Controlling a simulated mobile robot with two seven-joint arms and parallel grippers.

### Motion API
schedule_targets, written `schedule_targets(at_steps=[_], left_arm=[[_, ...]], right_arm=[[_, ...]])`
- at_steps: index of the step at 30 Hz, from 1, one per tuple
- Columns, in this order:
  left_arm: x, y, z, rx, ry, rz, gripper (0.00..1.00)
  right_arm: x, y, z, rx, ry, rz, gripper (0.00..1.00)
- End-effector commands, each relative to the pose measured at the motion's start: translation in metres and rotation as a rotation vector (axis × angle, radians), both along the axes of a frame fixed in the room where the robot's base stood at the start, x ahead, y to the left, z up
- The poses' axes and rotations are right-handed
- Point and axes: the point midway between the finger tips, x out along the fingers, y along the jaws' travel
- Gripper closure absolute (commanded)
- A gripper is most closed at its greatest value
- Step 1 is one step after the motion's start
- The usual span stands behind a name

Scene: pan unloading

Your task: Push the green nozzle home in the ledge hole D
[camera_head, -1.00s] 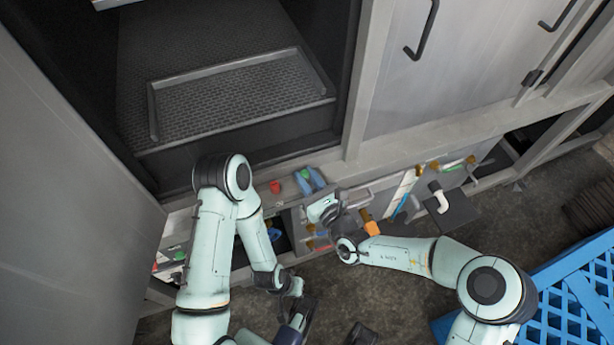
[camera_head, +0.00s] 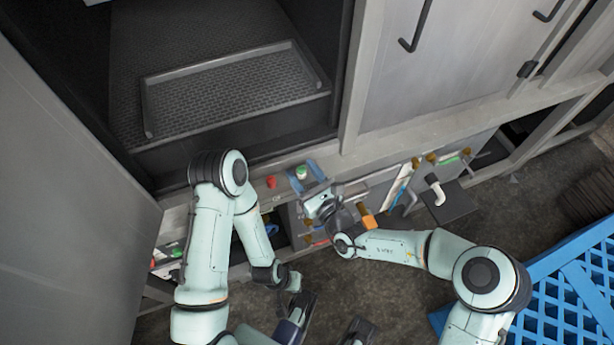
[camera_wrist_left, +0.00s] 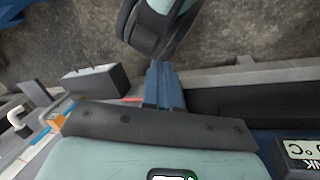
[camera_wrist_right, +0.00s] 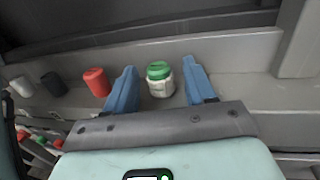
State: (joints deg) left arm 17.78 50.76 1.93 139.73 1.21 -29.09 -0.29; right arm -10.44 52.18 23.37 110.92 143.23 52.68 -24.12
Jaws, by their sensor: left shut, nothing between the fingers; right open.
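The green nozzle (camera_wrist_right: 159,71) has a green cap over a white collar and stands about upright on the grey ledge (camera_wrist_right: 235,76). It also shows in the head view (camera_head: 301,172). Its lower end and the hole under it are hidden, so I cannot tell how deep it sits. My right gripper (camera_head: 308,176) is open, with one blue finger on each side of the nozzle and a visible gap to both. My left gripper (camera_wrist_left: 163,84) is shut and empty, its blue fingers together, below the ledge and away from the nozzle. No hole letter is legible.
A red nozzle (camera_wrist_right: 96,81) stands on the ledge left of my right gripper, with a black one (camera_wrist_right: 53,84) and a white one (camera_wrist_right: 21,87) farther left. A perforated tray (camera_head: 235,85) lies in the open chamber behind. A blue crate (camera_head: 575,285) stands at the lower right.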

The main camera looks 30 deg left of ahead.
Motion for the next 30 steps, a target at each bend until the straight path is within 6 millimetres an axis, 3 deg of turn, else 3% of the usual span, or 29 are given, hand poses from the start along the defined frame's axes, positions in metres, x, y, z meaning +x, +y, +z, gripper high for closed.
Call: schedule_targets(at_steps=[6, 21, 30], left_arm=[[-0.02, -0.009, 0.001, -0.025, 0.057, -0.022, 1.0], [-0.045, -0.02, 0.022, -0.056, 0.125, -0.05, 1.0], [-0.046, -0.02, 0.023, -0.056, 0.128, -0.05, 1.0]], right_arm=[[0.0, 0.0, 0.0, 0.0, 0.0, 0.0, 0.46], [-0.055, -0.098, 0.0, -0.001, 0.002, -0.002, 0.46], [-0.066, -0.116, 0.0, 0.001, 0.0, 0.0, 0.46]])
